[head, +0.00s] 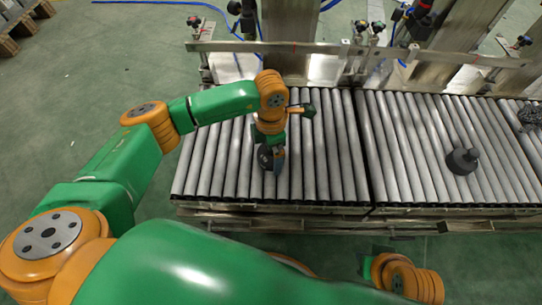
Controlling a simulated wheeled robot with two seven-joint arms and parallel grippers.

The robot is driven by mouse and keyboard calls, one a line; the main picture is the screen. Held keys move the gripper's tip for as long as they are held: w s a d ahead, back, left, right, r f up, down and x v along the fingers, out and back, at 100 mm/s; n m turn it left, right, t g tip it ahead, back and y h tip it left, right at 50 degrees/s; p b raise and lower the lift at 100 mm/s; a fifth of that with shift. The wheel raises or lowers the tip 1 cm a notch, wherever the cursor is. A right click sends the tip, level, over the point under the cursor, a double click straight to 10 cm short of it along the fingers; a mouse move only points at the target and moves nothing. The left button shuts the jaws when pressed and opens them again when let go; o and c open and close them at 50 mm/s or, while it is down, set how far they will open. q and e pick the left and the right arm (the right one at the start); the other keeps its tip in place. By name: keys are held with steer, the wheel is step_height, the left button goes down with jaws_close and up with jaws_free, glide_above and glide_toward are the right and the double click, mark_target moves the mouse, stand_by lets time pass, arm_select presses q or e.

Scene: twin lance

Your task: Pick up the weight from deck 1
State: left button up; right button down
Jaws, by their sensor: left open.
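The roller conveyor has a left deck (340,150) and a right deck (405,150) of grey rollers. A dark, squat weight (462,160) with a narrower top stands upright on the right deck, towards its front. My left gripper (272,160) is open and points down at the left deck. A dark rounded shape (264,155) shows right at its fingers; it looks like another weight, but the gripper partly hides it and I cannot tell whether they touch.
A dark, irregular clump (528,116) lies at the right deck's far right. A metal rail (330,48) with clamps and posts runs behind the decks. Most left-deck rollers to the right of my left gripper are bare. Green floor lies in front.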

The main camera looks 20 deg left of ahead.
arm_select(q)
jaws_close()
stand_by(0.3)
steer(key=shift+r, duration=0.15)
